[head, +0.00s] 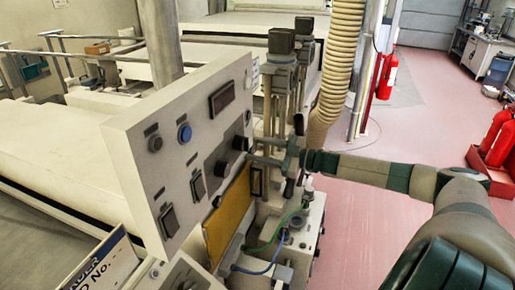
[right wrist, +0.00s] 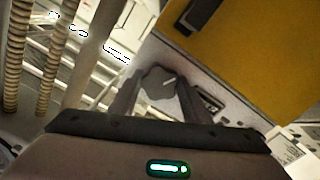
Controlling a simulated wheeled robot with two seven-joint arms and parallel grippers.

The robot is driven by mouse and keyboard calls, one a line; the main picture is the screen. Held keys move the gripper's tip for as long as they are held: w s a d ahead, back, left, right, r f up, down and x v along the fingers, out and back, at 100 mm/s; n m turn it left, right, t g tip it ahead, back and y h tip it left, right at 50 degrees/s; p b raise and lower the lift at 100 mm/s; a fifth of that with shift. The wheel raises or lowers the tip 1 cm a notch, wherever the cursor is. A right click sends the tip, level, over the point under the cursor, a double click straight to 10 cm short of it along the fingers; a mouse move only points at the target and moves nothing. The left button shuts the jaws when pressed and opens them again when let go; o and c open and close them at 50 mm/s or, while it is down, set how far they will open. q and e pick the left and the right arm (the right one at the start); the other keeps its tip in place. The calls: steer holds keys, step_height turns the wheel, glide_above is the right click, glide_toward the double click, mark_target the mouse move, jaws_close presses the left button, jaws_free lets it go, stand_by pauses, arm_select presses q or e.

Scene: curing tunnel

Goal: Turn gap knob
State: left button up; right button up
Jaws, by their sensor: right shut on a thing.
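The gap knob is a dark round knob (head: 240,143) on the right part of the light control panel (head: 130,150). In the right wrist view the knob (right wrist: 157,82) sits between the two fingers and shows a pale pointer line. My right gripper (head: 253,150) reaches it from the right, and its fingers (right wrist: 158,95) are shut on the knob's sides. The label by the knob is partly hidden by a finger in the wrist view. My left gripper is not in view.
A blue button (head: 185,132) and a dark display (head: 222,98) are nearby. A yellow plate (head: 228,215) stands below the knob. A ribbed hose (head: 338,70) rises behind my right arm. Pink floor lies open at the right.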

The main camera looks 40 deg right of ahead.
steer(key=shift+m, duration=0.3)
steer(key=o, duration=1)
steer(key=shift+o, duration=0.2)
steer(key=shift+s+d, duration=0.1)
steer(key=shift+s, duration=0.05)
steer(key=shift+b+v, duration=0.45)
steer(key=shift+v, duration=0.75)
steer(key=p+v, duration=0.2)
steer(key=v, duration=1.2)
steer(key=shift+s+d, duration=0.2)
steer(key=shift+s, duration=0.1)
